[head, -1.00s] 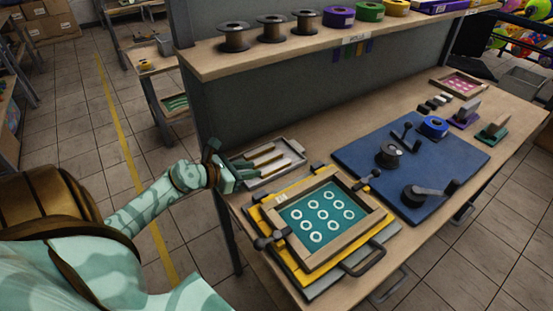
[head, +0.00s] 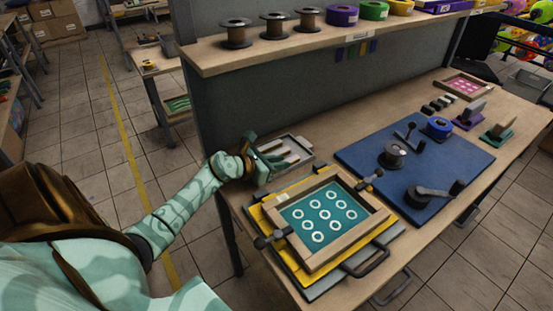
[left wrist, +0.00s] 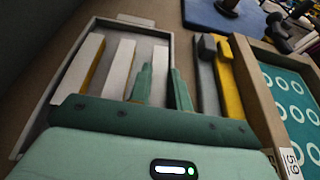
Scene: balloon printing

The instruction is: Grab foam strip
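Several pale foam strips with yellowish sides lie side by side in a shallow grey tray (head: 308,149) at the bench's left end; one foam strip (head: 298,148) shows in the head view. In the left wrist view, the tray (left wrist: 100,22) holds a left strip (left wrist: 78,70), a middle strip (left wrist: 118,70) and a right strip (left wrist: 160,62). My left gripper (head: 268,148) is over the tray's left part. In the left wrist view its fingers (left wrist: 162,85) are apart, in line with the right strip; I cannot tell their height above it. My right gripper is not in view.
A wooden-framed screen (head: 374,225) with white rings sits on a yellow base (head: 262,222) just in front of the tray. A blue mat (head: 358,158) with a spool and tools lies to the right. A shelf (head: 215,60) with spools overhangs behind.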

